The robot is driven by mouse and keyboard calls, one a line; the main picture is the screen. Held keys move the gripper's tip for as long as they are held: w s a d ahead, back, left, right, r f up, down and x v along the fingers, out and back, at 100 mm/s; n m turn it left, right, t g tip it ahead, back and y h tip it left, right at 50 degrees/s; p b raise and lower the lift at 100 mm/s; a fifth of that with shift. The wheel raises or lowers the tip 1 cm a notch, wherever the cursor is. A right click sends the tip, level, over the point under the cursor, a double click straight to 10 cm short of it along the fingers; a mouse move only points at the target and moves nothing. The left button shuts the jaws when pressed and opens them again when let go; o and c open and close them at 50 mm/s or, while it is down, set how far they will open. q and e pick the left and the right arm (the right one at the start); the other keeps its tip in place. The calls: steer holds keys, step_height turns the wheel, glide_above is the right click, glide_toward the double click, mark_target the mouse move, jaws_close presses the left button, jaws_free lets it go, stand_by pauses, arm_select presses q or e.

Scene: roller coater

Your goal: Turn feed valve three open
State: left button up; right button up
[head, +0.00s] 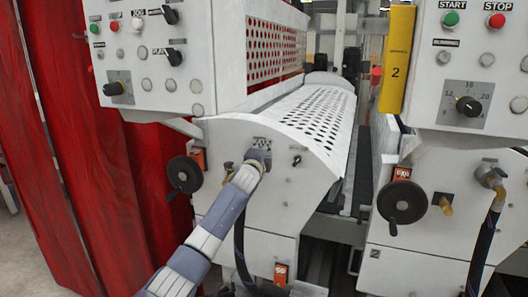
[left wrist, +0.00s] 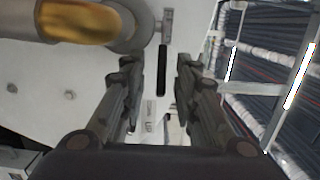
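My left arm reaches up to the front of the left white machine (head: 270,200) in the head view. My left gripper (head: 259,156) is at that panel, mostly hidden by my own wrist. In the left wrist view the gripper (left wrist: 157,66) is open, its two fingers apart. A narrow black bar (left wrist: 162,70), perhaps a valve lever, shows between the fingers, not visibly touched. A grey round fitting (left wrist: 130,32) and a brass cylinder (left wrist: 80,20) are at upper left. A brass fitting (head: 229,167) shows beside my wrist in the head view. I cannot read a number three. My right gripper is not in view.
A black handwheel (head: 184,174) is left of my arm, and a black hose (head: 241,245) hangs behind it. The right machine, with a yellow sign "2" (head: 397,60), has another handwheel (head: 402,202) and a hose (head: 483,245). Red curtains (head: 90,150) stand at left.

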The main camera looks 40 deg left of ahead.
arm_select(q)
steer(key=shift+s, duration=0.1)
steer(key=v, duration=1.1)
steer(key=shift+s, duration=0.4)
steer(key=shift+d+f, duration=0.1)
